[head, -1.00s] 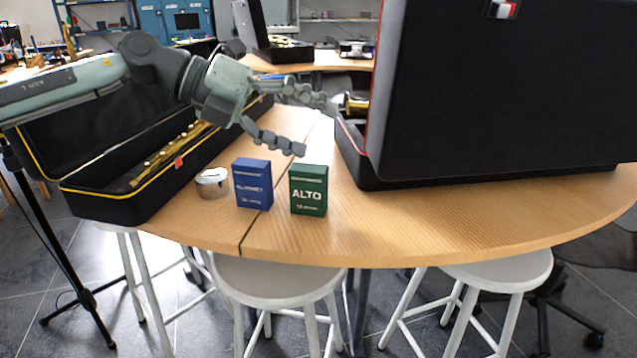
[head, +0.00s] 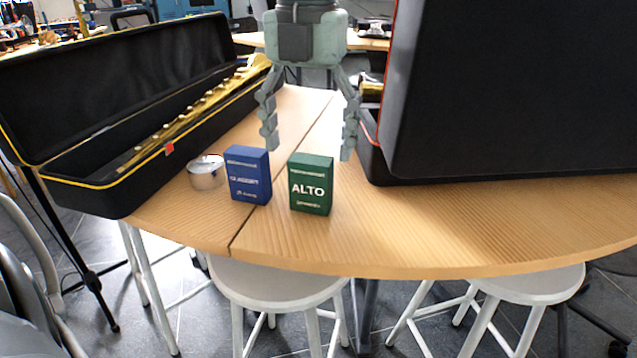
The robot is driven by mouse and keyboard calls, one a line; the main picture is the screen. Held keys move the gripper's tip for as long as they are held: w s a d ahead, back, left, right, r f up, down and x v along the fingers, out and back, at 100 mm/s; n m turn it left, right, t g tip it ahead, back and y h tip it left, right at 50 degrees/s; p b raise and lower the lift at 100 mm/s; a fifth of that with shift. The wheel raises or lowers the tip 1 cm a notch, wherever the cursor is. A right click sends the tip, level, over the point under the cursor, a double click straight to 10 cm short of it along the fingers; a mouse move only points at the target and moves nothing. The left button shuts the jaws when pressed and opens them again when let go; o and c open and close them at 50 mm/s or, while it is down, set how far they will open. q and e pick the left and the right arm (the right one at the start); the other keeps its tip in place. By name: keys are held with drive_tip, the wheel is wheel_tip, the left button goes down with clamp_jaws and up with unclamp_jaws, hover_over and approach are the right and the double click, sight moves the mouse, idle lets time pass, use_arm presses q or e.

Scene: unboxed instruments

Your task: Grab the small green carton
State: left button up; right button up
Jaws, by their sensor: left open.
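The small green carton (head: 311,184), lettered ALTO, stands upright on the wooden table near its front edge. My left gripper (head: 308,147) is open and empty, with its two fingers spread and pointing down. It is behind and above the green carton, with the fingertips near the height of the carton's top in the picture. The fingers look clear of the carton. My right gripper is not in view.
A blue carton (head: 249,175) stands just left of the green one, and a small round tin (head: 206,173) is beside it. An open case (head: 90,196) with a brass instrument lies at left. A large black case (head: 510,95) fills the right. Bare table lies in front.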

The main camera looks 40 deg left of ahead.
sight(312, 178)
use_arm(q)
drive_tip(key=f, duration=0.6)
drive_tip(key=shift+w+a+f, duration=0.15)
drive_tip(key=shift+w+f, duration=0.2)
drive_tip(key=shift+w, duration=0.05)
drive_tip(key=shift+f, duration=0.15)
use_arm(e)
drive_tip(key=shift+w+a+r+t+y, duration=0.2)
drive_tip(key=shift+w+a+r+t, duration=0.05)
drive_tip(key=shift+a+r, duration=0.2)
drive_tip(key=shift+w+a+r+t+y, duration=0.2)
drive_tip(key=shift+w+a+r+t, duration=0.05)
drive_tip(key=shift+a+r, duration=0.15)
use_arm(q)
drive_tip(key=shift+c, duration=0.6)
drive_tip(key=c, duration=1.1)
